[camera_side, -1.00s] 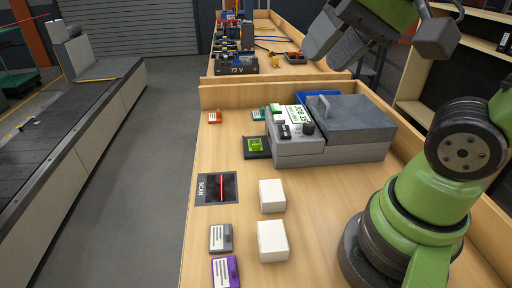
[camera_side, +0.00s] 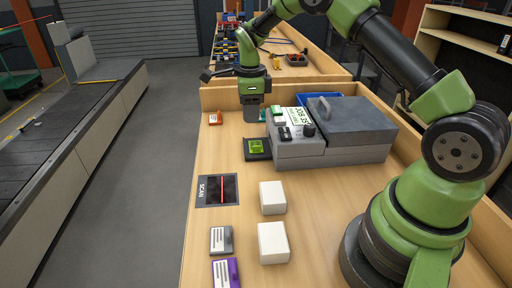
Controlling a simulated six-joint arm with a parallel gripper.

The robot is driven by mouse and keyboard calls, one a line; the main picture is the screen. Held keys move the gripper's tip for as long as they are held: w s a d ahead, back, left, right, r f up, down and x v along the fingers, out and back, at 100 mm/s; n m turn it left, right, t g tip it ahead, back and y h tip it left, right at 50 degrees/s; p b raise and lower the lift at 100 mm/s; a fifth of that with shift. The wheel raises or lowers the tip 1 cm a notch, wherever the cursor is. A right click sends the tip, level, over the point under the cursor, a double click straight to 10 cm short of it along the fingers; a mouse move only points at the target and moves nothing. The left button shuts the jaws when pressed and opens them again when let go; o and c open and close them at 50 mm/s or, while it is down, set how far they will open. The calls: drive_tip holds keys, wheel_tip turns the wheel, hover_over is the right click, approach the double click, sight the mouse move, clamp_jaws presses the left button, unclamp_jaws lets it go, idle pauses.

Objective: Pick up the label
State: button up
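Several small tags with white printed faces lie on the wooden bench, and I cannot tell which one the task calls the label. An orange tag (camera_side: 215,118) lies at the far left, a grey tag (camera_side: 221,240) and a purple tag (camera_side: 225,273) at the near left. A green tag (camera_side: 264,115) at the back is partly hidden by my gripper. My gripper (camera_side: 251,117) points down at the back of the bench, between the orange tag and the grey machine. Its fingers look low, close to the bench top; their opening is not clear.
The grey machine (camera_side: 300,152) with a lit display (camera_side: 297,118) stands right of my gripper. A dark pad with a green square (camera_side: 256,148) lies in front. A scan plate (camera_side: 217,190) and two white boxes (camera_side: 272,197) (camera_side: 273,242) are nearer. A conveyor (camera_side: 75,130) runs at left.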

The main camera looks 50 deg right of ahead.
sight(254, 144)
wheel_tip(254, 144, down, 5)
drive_tip(key=shift+d+f, duration=0.1)
drive_tip(key=f, duration=0.5)
drive_tip(key=shift+s+d, duration=0.25)
drive_tip(key=shift+s, duration=0.05)
drive_tip(key=shift+c, duration=0.4)
clamp_jaws()
